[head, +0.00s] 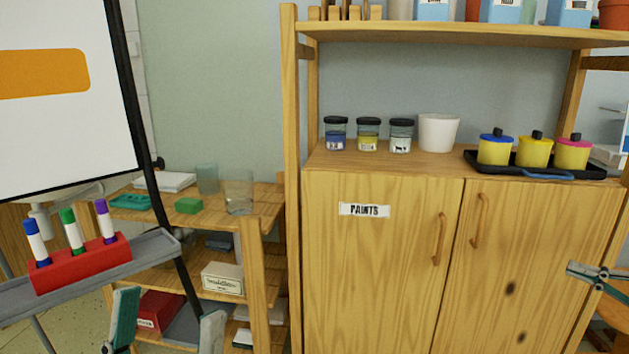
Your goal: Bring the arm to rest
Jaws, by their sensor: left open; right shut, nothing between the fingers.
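My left gripper (167,328) is at the bottom left of the head view. Its two fingers stand well apart, with nothing between them. It is in front of the low wooden shelf cart. My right gripper (590,273) is at the right edge, in front of the right cabinet door. Its fingers are shut and hold nothing. Most of both arms is outside the view.
A whiteboard easel (60,120) stands at left; its grey tray (165,246) carries a red marker holder (85,264). The wooden cart (265,205) holds glasses and boxes. The paints cabinet (380,260) carries jars, a white pot (438,132) and a black tray (590,172) of yellow pots.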

